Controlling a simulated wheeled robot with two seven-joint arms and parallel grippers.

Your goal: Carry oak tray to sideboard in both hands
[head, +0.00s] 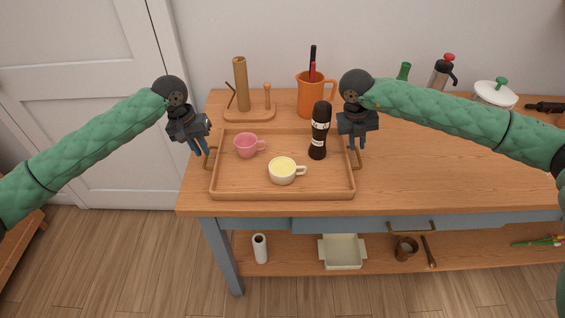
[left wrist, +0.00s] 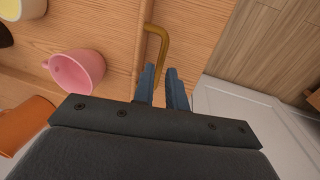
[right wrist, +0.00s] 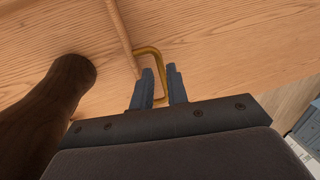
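The oak tray (head: 232,187) lies flat on a wooden worktop, with a brass handle at each end. It bears a pink cup (head: 247,146), a cream cup with yellow contents (head: 283,171) and a dark pepper mill (head: 319,130). My left gripper (head: 203,152) is at the left handle (head: 207,160); in the left wrist view that handle (left wrist: 163,37) runs to the slightly parted fingertips (left wrist: 160,70). My right gripper (head: 357,148) is at the right handle (head: 358,160); in the right wrist view the handle (right wrist: 149,50) shows between the parted fingers (right wrist: 161,70). Neither is visibly clamped.
Behind the tray stand a wooden holder (head: 241,85) and an orange jug (head: 311,98) with utensils. A flask (head: 442,76) and a white lidded pot (head: 494,93) stand at the back right. The worktop (head: 440,170) right of the tray is clear. A lower shelf (head: 290,262) holds several items.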

